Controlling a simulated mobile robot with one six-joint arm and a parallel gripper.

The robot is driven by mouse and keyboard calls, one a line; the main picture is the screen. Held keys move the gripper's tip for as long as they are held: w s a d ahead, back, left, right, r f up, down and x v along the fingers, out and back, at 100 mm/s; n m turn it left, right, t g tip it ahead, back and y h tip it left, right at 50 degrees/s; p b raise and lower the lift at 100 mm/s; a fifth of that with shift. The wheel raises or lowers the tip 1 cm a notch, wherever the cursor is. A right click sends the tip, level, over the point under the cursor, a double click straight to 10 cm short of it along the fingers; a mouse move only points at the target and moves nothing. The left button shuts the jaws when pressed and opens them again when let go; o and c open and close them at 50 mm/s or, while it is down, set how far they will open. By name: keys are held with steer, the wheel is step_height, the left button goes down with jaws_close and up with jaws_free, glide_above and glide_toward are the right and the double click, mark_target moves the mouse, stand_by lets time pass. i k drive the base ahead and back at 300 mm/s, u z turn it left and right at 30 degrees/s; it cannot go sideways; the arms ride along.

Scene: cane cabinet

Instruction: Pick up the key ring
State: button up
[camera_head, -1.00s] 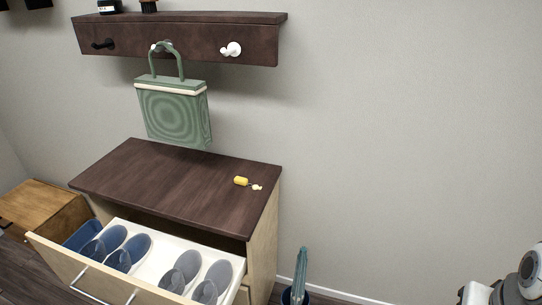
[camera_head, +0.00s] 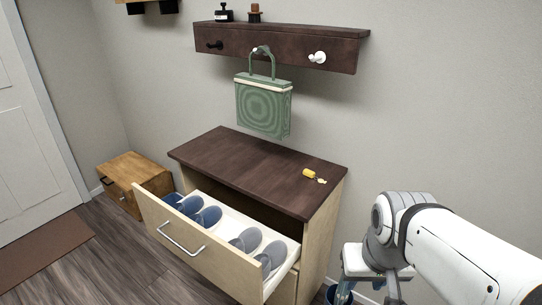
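The key ring (camera_head: 310,174) has a small yellow fob with a pale end piece. It lies on the right part of the dark cabinet top (camera_head: 245,160). My white arm reaches in from the right edge of the view. My gripper (camera_head: 362,278) is low, to the right of the cabinet and apart from the key ring. Its fingers are too small and unclear to show whether they are open.
The cabinet's top drawer (camera_head: 195,243) is pulled out and holds several slippers. A green bag (camera_head: 263,105) hangs from the wall shelf (camera_head: 280,42) above the cabinet. A wooden box (camera_head: 128,172) stands at left, with open floor (camera_head: 105,260) before it.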

mark_target(309, 174)
steer(key=u, duration=0.1)
steer(key=i, duration=1)
